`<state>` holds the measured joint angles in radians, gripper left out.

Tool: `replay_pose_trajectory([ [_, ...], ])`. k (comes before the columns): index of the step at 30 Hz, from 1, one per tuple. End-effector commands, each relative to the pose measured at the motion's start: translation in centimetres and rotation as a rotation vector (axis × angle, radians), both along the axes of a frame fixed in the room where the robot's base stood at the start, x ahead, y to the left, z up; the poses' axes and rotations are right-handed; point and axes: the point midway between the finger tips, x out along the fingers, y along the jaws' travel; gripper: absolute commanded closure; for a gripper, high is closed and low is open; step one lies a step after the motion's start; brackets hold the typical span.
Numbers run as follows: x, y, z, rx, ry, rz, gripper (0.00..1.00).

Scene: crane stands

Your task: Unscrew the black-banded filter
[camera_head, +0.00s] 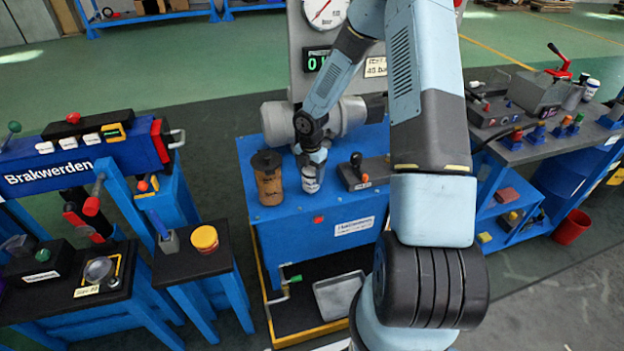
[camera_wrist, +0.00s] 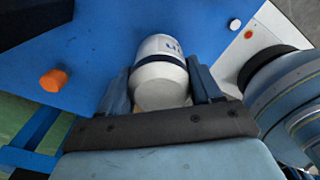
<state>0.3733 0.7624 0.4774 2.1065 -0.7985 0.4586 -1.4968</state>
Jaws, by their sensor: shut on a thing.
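The black-banded filter, a white canister with a dark band (camera_head: 311,180), stands upright on the blue bench (camera_head: 345,212). In the wrist view it is a white rounded body with a dark ring (camera_wrist: 160,62), between the two fingers. My gripper (camera_head: 314,157) comes down on it from above and is shut on its upper part. In the wrist view the fingers of my gripper (camera_wrist: 160,88) lie against both sides of it. Its lower end and its seat are hard to make out.
A brown canister with a black top (camera_head: 268,184) stands close on the left. A dark device with a knob (camera_head: 362,172) sits on the right. A grey motor housing (camera_head: 277,122) and gauge panel (camera_head: 325,12) are behind. An orange knob (camera_wrist: 54,80) shows in the wrist view.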

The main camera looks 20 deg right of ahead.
Motion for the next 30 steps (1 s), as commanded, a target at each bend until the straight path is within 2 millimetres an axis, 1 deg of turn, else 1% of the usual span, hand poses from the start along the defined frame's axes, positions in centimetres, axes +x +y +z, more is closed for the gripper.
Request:
replay_pose_trajectory([
  [2,0.03,0.05,0.03,0.000,-0.001,0.030,1.00],
  [11,0.03,0.05,0.02,0.000,-0.001,0.047,1.00],
  [14,0.02,0.07,0.03,0.001,-0.002,0.133,1.00],
  [18,0.01,0.04,0.00,0.002,0.000,0.311,1.00],
  [21,0.00,0.08,0.02,0.002,-0.002,0.412,1.00],
  [25,0.01,0.05,0.05,0.000,-0.001,0.477,1.00],
  [30,0.02,0.06,0.06,0.000,-0.001,0.482,1.00],
])
